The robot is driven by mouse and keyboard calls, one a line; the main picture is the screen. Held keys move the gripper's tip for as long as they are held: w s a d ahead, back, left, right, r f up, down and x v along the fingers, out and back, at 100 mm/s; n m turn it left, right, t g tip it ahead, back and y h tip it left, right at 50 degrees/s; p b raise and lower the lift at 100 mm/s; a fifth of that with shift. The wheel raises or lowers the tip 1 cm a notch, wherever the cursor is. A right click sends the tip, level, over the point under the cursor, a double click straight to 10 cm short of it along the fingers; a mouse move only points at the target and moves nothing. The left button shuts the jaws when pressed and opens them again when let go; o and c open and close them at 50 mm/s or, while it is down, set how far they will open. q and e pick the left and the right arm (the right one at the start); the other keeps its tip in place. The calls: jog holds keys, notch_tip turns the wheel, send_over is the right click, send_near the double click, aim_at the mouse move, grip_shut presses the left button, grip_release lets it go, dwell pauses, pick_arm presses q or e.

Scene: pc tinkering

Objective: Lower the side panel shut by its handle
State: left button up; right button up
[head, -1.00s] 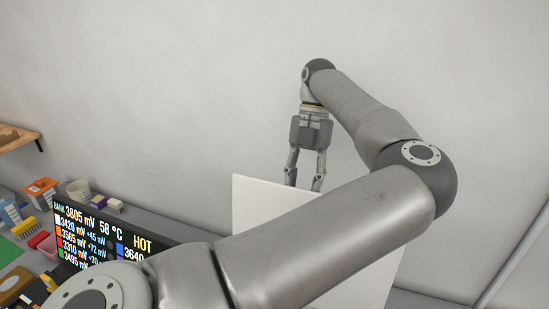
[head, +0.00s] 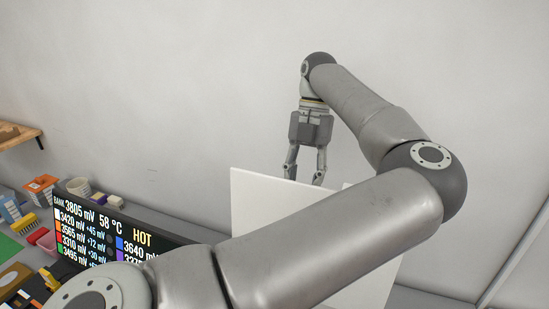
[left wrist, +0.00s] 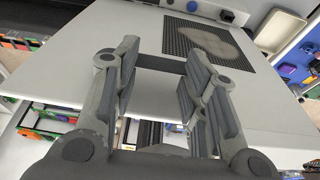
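The white side panel (head: 262,195) stands raised in the head view, partly hidden behind my left arm. In the left wrist view a broad white panel surface (left wrist: 75,60) with a dark mesh vent (left wrist: 205,42) fills the middle. My left gripper (head: 305,179) points down behind the panel's top edge; its fingertips are partly hidden there. In the left wrist view the fingers of my left gripper (left wrist: 158,75) are spread apart. A dark bar (left wrist: 160,63), which looks like the handle, spans the gap between them. I cannot tell whether the fingers touch it. My right gripper is not in view.
A display reading "HOT" (head: 140,236) stands left of the panel. A cup (head: 78,188), small boxes and tools crowd the bench at the left. A wooden shelf (head: 20,137) is on the wall, which is bare behind my gripper.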

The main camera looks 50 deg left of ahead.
pick_arm(q)
jog(key=shift+x, duration=1.15)
jog(key=p+v, duration=0.4)
jog(key=v, duration=1.4)
jog(key=shift+w+a+r, duration=0.25)
jog(key=shift+w+a, duration=0.15)
jog(key=shift+f, duration=0.1)
jog(key=shift+c, duration=0.4)
